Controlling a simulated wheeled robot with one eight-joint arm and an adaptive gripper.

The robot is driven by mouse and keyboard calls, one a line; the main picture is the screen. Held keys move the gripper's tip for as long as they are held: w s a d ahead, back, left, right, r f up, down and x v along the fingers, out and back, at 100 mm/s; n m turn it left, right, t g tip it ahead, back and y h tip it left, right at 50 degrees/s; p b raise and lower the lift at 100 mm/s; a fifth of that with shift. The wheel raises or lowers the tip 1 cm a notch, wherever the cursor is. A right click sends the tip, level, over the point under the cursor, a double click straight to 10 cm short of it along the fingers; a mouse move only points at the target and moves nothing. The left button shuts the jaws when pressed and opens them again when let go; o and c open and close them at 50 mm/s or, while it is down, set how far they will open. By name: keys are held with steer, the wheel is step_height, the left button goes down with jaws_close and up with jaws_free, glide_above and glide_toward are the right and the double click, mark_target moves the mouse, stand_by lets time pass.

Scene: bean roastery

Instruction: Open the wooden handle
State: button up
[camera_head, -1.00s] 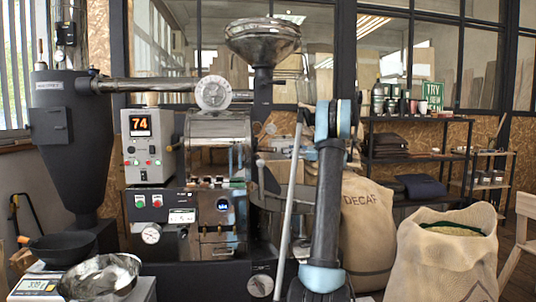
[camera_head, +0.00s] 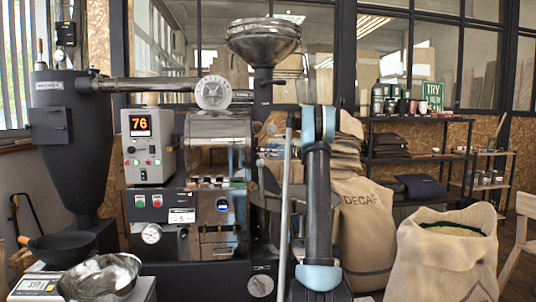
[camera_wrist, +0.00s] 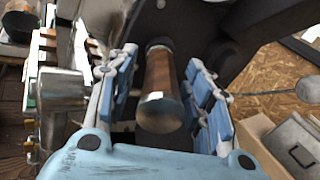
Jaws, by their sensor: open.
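The wooden handle (camera_wrist: 160,85) is a brown cylinder with metal end caps, seen in the wrist view. My gripper (camera_wrist: 160,90) has light blue, padded fingers, one on each side of the handle. The fingers are open, with a visible gap between the handle and each finger. In the head view the handle cannot be made out, as my arm stands in front of that part of the roaster (camera_head: 218,170). My gripper's fingertips are also hidden there behind my arm.
A metal cylinder (camera_wrist: 62,90) sits just left of my gripper in the wrist view. A thin metal rod (camera_wrist: 275,91) is at the right. In the head view, a DECAF sack (camera_head: 362,230) and an open bean sack (camera_head: 445,255) stand right of my arm.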

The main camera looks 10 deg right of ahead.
jaws_close()
steer(key=v, duration=1)
steer(key=shift+d, duration=0.2)
jaws_free()
